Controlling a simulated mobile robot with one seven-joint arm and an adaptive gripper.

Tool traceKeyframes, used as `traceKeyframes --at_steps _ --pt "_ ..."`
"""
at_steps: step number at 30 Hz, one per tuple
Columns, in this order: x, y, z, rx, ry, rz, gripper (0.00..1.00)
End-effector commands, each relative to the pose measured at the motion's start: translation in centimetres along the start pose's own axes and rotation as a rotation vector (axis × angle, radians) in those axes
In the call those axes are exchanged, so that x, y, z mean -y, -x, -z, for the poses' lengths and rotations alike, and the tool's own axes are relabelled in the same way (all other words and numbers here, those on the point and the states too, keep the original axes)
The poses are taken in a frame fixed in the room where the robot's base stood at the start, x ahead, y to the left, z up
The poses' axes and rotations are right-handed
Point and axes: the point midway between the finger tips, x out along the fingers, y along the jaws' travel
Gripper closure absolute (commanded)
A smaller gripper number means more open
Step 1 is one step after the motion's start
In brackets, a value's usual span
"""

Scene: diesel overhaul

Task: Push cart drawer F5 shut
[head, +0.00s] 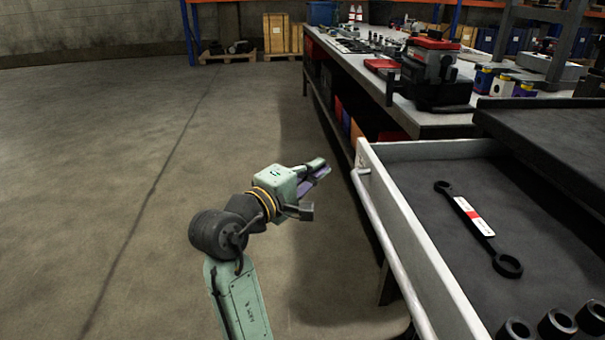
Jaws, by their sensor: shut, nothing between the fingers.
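An open cart drawer (418,257) sticks out from the dark cart (560,135) at the right, with a pale front panel and a long light handle bar (385,247). No label reading F5 shows on it. My gripper (322,172) is shut and empty, left of the drawer front, and points toward it. A gap of floor shows between the fingertips and the handle. A black ring wrench (478,228) with a red and white label lies inside the drawer. Several black sockets (557,325) stand at its near end. The drawer's near right part is out of frame.
A long workbench (345,62) with a red and black machine (435,75) and small parts stands behind the drawer. The concrete floor (110,150) at the left is clear.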

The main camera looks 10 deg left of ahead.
Motion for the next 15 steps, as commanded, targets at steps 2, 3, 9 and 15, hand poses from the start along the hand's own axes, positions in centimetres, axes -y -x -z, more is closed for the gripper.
traceKeyframes --at_steps 2,3,9,15 --pt "-0.1 -1.8 -0.1 0.003 0.000 0.001 1.00" --pt "-0.1 -2.6 -0.1 0.003 0.000 0.001 1.00" --pt "-0.1 -5.1 -1.8 0.001 -0.002 -0.001 1.00" --pt "-0.1 -6.1 -2.7 -0.002 -0.002 -0.001 1.00"
